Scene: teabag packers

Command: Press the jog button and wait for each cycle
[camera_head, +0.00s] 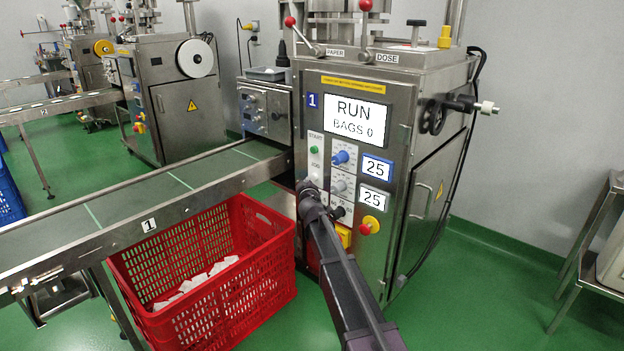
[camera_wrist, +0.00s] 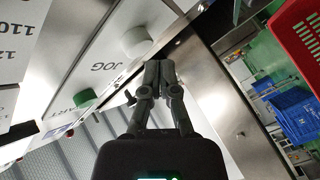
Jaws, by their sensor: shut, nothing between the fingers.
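The packer machine (camera_head: 345,235) marked 1 stands at centre. Its screen (camera_head: 354,122) reads RUN and BAGS 0.
A red crate (camera_head: 278,262) with several white bags stands under the conveyor (camera_head: 40,240). Blue and grey knobs, two displays reading 25 and a red emergency stop (camera_head: 370,225) are near my arm. A metal stand (camera_head: 600,225) is at right. Green floor is clear between.

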